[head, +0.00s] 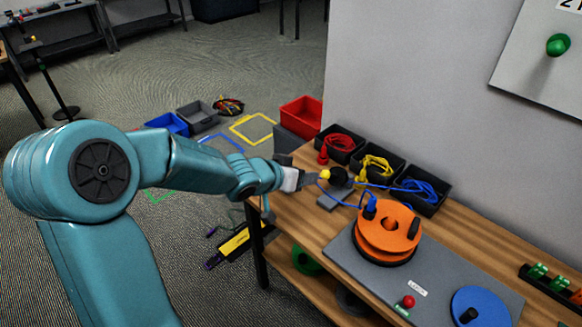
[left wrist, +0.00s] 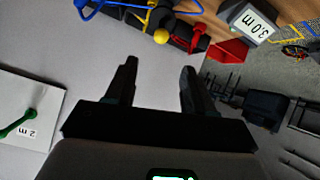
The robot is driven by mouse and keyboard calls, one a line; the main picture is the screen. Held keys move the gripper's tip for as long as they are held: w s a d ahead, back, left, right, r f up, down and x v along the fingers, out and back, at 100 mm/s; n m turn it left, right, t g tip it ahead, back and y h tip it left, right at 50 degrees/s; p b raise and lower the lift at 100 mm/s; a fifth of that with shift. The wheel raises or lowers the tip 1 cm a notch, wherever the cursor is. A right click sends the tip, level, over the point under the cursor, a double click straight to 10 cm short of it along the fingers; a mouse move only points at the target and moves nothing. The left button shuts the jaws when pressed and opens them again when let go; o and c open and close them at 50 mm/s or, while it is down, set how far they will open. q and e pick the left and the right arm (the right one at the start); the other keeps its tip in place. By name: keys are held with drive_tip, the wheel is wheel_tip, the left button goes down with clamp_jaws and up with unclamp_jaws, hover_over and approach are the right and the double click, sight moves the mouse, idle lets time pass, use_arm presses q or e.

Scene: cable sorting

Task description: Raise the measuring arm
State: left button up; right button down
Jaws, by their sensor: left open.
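A small yellow ball (head: 325,174) sits beside a black round part (head: 338,177) on the wooden table; I take these to belong to the measuring arm. My right gripper is out of view.
Black bins with red cable (head: 343,142), yellow cable (head: 375,165) and blue cable (head: 420,188) line the wall. An orange reel (head: 388,220) with a blue cable stands on a grey plate (head: 345,255). A blue disc (head: 482,300) and red knob (head: 408,301) are nearer.

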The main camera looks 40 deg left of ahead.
use_arm(q)
drive_tip(key=p+v, duration=0.1)
drive_tip(key=v, duration=0.3)
idle(0.4)
